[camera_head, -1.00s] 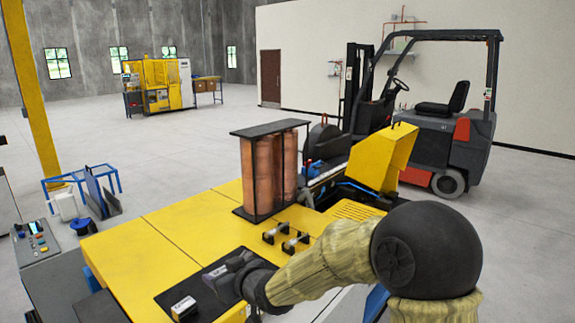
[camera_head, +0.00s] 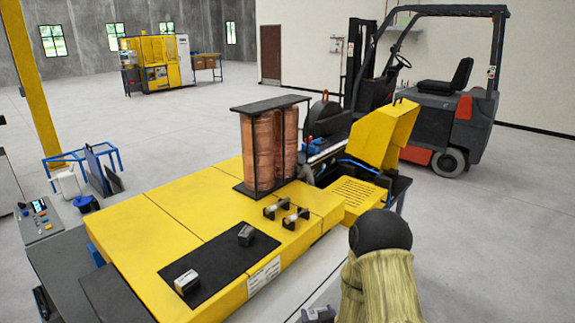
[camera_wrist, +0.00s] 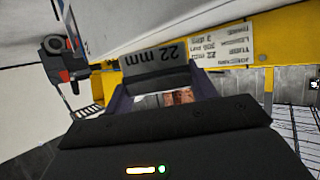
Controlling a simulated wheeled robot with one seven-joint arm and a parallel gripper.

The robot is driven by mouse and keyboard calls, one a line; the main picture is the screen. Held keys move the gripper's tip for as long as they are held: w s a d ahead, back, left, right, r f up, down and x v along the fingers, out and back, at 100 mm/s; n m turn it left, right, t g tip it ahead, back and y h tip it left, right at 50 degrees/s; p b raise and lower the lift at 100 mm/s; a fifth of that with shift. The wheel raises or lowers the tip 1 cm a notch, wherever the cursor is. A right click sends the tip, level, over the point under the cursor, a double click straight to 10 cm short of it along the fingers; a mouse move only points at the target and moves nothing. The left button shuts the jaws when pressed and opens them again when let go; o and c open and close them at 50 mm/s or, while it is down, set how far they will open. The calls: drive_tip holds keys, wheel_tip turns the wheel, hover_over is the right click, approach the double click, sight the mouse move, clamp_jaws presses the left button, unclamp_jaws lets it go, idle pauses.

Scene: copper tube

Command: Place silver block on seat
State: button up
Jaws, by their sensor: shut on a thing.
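My gripper shows at the bottom edge of the head view (camera_head: 318,314), beyond the machine's near side. In the wrist view it is shut on a silver block (camera_wrist: 152,62), a grey piece marked "22 mm", between its dark purple fingers. Two other small silver blocks lie on the black mat on the yellow machine top: one near the front (camera_head: 187,282), one further back (camera_head: 246,235). Two silver pieces with black ends (camera_head: 285,212) stand on the yellow top past the mat. I cannot tell which part is the seat.
A black frame with copper coils (camera_head: 270,150) stands on the machine (camera_head: 150,230), with a raised yellow cover (camera_head: 385,135) behind. A white label (camera_head: 264,276) is on its near side. A control panel (camera_head: 42,218) is at left. A forklift (camera_head: 450,110) stands behind on open floor.

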drive_tip(key=d+f+m+h, duration=0.2)
drive_tip(key=d+f, duration=0.5)
drive_tip(key=shift+s, duration=0.1)
wheel_tip(320, 180, down, 10)
drive_tip(key=b, duration=1)
drive_tip(key=shift+r, duration=0.15)
drive_tip(key=s+p, duration=0.1)
drive_tip(key=p, duration=0.1)
drive_tip(key=s+p, duration=0.3)
drive_tip(key=p, duration=0.1)
drive_tip(key=shift+s+r, duration=0.2)
drive_tip(key=shift+r, duration=0.1)
